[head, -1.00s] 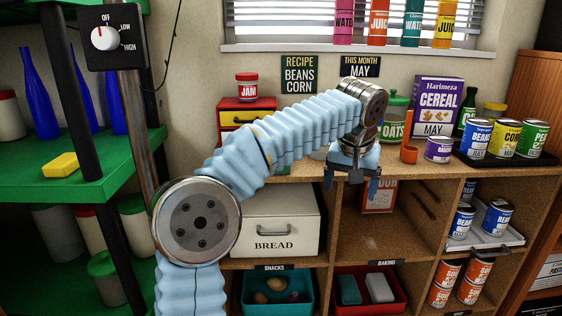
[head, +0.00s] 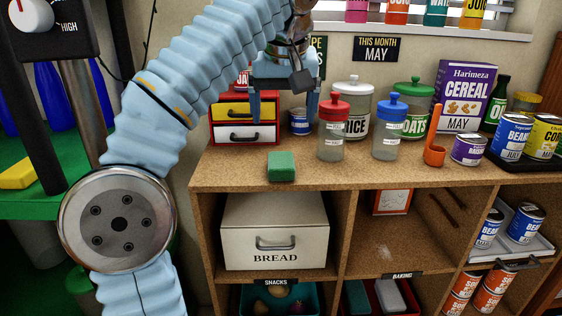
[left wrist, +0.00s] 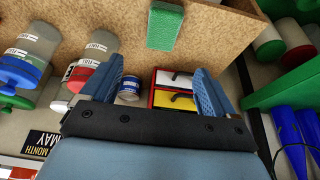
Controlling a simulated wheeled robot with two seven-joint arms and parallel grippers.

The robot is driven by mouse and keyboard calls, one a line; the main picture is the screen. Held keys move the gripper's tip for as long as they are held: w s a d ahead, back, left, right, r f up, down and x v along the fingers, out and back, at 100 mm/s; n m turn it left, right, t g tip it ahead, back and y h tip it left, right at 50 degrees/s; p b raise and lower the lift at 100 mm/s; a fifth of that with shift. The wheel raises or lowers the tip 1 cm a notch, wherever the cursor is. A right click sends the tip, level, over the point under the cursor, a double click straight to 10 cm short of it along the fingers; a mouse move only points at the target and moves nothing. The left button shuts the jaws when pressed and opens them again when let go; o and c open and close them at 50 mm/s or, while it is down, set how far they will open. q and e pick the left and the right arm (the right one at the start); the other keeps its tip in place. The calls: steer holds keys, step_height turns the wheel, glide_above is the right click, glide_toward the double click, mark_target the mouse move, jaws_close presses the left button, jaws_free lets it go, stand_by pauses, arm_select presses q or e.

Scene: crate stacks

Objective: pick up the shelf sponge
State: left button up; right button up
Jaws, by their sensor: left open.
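A green sponge (head: 281,166) lies on the top of the wooden shelf unit (head: 400,172), near its front edge; it also shows at the top of the left wrist view (left wrist: 165,25). A yellow sponge (head: 17,176) lies on a green shelf at the far left of the head view. My left gripper (head: 284,106) is open and empty, with its fingers pointing down. In the head view it appears above the green sponge, in front of the small drawers, apart from the sponge. In the left wrist view the fingers (left wrist: 160,85) are spread. My right gripper is out of view.
Shakers with red (head: 333,128) and blue (head: 390,127) lids stand right of the green sponge. The red and yellow drawers (head: 244,120) and a small can (head: 300,122) stand behind it. A bread box (head: 275,230) sits below. The worktop around the sponge is clear.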

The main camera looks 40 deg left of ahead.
arm_select(q)
glide_above(281, 160)
steer(key=d, duration=0.1)
steer(key=f, duration=0.3)
steer(key=s+f, duration=0.1)
steer(key=f, duration=0.1)
steer(key=shift+f+b, duration=0.35)
steer(key=x, duration=0.1)
steer(key=b+x, duration=0.1)
steer(key=x, duration=0.1)
steer(key=s+x, duration=0.1)
steer(key=x, duration=0.1)
steer(key=shift+w+d+f, duration=0.15)
steer(key=shift+d+f, duration=0.1)
steer(key=shift+f, duration=0.15)
steer(key=c, duration=1.2)
steer(key=shift+r, duration=0.1)
